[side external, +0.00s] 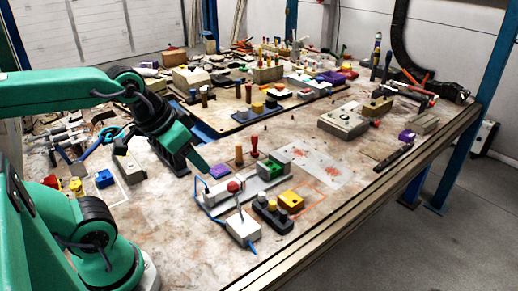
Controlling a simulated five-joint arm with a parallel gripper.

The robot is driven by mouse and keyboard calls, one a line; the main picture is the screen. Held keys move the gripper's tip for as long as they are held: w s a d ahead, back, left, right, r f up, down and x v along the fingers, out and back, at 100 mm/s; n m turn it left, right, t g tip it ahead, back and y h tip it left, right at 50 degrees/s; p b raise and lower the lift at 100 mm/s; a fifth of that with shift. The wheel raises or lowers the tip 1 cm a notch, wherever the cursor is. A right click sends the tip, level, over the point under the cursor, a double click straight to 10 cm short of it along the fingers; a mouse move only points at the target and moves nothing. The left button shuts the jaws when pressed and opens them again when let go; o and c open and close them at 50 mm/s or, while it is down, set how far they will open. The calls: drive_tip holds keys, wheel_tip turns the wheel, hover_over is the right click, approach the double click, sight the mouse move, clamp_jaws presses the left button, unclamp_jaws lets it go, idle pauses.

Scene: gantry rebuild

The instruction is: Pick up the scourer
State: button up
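My gripper (190,160) is over the left middle of the table, its dark fingers pointing down and to the right. It is small and seen from the side, so I cannot tell whether it is open or shut, or whether it holds anything. I cannot pick out the scourer for certain. A small purple block (219,172) lies just right of and below my fingertips. A green block (275,168) sits farther right, on a grey-white unit. Another purple block (407,136) lies near the table's right side.
A beige control box (343,122) stands to the right. Tools and parts crowd the back and left. The table's front right (340,200) is mostly bare.

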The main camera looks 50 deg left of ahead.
drive_tip(key=m+g, duration=0.4)
drive_tip(key=g, duration=0.2)
hover_over(238, 145)
drive_tip(key=f, duration=1.3)
drive_tip(key=shift+d+f, duration=0.2)
drive_tip(key=shift+f, duration=0.15)
drive_tip(key=shift+w+a+f+m, duration=0.1)
drive_tip(key=shift+a+f+m, duration=0.2)
drive_tip(key=shift+a+f, duration=0.1)
drive_tip(key=shift+f, duration=1.3)
drive_tip(key=shift+d, duration=0.1)
